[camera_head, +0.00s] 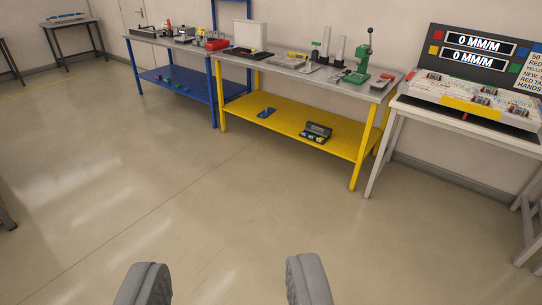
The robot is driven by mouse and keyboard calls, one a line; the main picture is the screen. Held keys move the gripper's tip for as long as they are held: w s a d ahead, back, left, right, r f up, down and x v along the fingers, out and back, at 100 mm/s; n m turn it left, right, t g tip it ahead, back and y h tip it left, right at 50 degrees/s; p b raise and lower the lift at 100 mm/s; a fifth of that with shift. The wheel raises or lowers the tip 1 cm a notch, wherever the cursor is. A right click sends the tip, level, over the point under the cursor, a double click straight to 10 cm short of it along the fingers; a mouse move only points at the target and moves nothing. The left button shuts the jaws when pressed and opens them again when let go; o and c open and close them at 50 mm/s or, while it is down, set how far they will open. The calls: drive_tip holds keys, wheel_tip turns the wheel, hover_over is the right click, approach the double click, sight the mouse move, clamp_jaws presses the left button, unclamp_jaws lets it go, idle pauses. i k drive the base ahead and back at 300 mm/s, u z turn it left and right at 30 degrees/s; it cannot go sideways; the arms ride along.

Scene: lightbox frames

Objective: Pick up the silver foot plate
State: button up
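My gripper (226,263) is open and empty at the bottom of the view, its two grey fingers wide apart above bare floor. It is far from the workbenches. A flat grey, plate-like piece (303,67) lies on top of the yellow-legged workbench (290,112), left of the upright stands. It is too small to tell whether it is the silver foot plate. I cannot pick out the foot plate with certainty elsewhere.
A green press (362,62) and a white box (250,36) stand on the yellow bench. A blue bench (182,85) adjoins it at left. A white table (400,110) with a display board (486,52) stands at right. The floor (150,190) in front is clear.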

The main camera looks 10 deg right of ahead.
sight(311, 69)
drive_tip(key=z, duration=0.35)
drive_tip(key=i, duration=1.45)
drive_tip(key=z, duration=0.55)
drive_tip(key=i, duration=2.6)
drive_tip(key=u, duration=0.45)
drive_tip(key=i, duration=0.75)
drive_tip(key=u, duration=0.05)
